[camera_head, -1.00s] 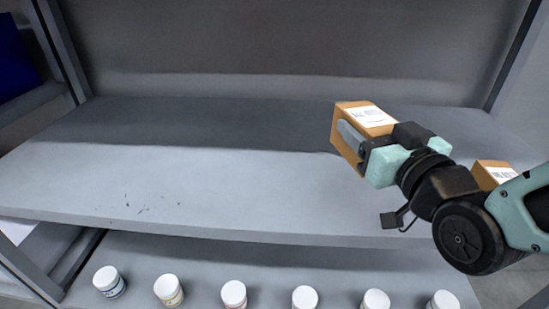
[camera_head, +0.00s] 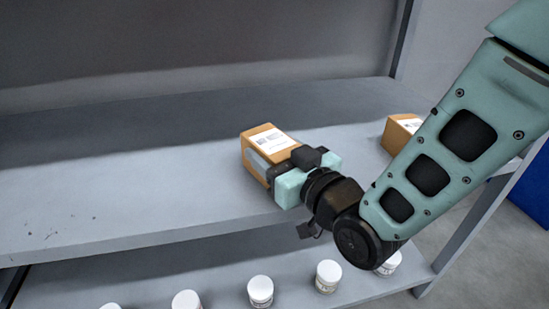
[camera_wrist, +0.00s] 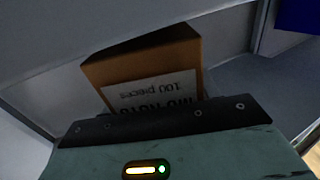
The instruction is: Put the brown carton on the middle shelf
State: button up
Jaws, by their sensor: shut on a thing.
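The brown carton (camera_head: 259,134) with a white label is in my gripper (camera_head: 268,165). In the head view it is over the right part of the grey middle shelf (camera_head: 150,185), close to its surface. I cannot tell whether its base touches the shelf. My gripper is shut on the carton, with a finger along its near side. In the wrist view the carton (camera_wrist: 150,65) sits just beyond the dark edge of my gripper, and its label reads "100 pieces". The lower part of the carton is hidden there.
A second brown carton (camera_head: 401,130) stands on the shelf to the right, partly behind my arm. Several white-lidded jars (camera_head: 260,290) stand on the shelf below. A shelf post (camera_head: 404,40) rises at the back right. The shelf's left part is clear.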

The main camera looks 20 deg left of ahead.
jog(key=shift+f, duration=0.4)
jog(key=shift+f, duration=0.15)
jog(key=o, duration=1.3)
